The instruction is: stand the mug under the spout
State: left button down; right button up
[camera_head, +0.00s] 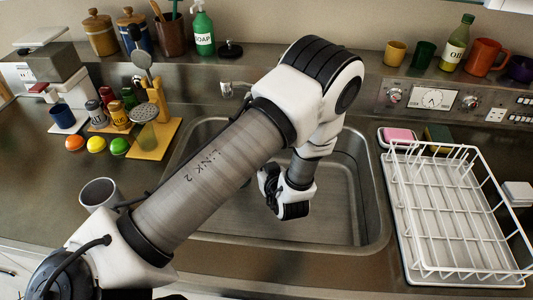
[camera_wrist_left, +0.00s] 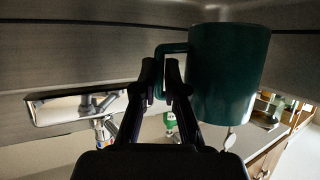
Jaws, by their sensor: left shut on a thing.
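A dark green mug (camera_wrist_left: 228,75) shows large in the left wrist view. My left gripper (camera_wrist_left: 160,78) is shut on its handle, one finger on each side, and the mug body lies to the right of the fingers. In the head view my left arm reaches over the sink, and its links hide the gripper's fingertips and the held mug. The tap (camera_head: 238,90) stands at the sink's back edge, with its spout largely hidden behind my arm. I cannot tell how far the mug is from the spout. My right gripper is in neither view.
The sink (camera_head: 345,225) lies below my arm. A white dish rack (camera_head: 455,225) stands to its right. A grey cup (camera_head: 98,193) stands left of the sink, close to my arm. A blue mug (camera_head: 62,117) and several jars (camera_head: 108,98) stand at the left.

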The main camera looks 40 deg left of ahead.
pick_arm(q)
jog(key=f+b, duration=0.1)
jog(key=f, duration=0.1)
jog(key=f+b, duration=0.3)
jog(key=shift+s+d+f+b, duration=0.1)
jog(key=shift+s+f+b, duration=0.15)
jog(key=shift+f+b, duration=0.15)
jog(key=shift+s, duration=0.1)
jog(key=shift+s, duration=0.1)
jog(key=shift+f+b, duration=0.4)
jog(key=shift+f, duration=0.05)
jog(key=shift+s+f, duration=0.1)
jog(key=shift+f, duration=0.1)
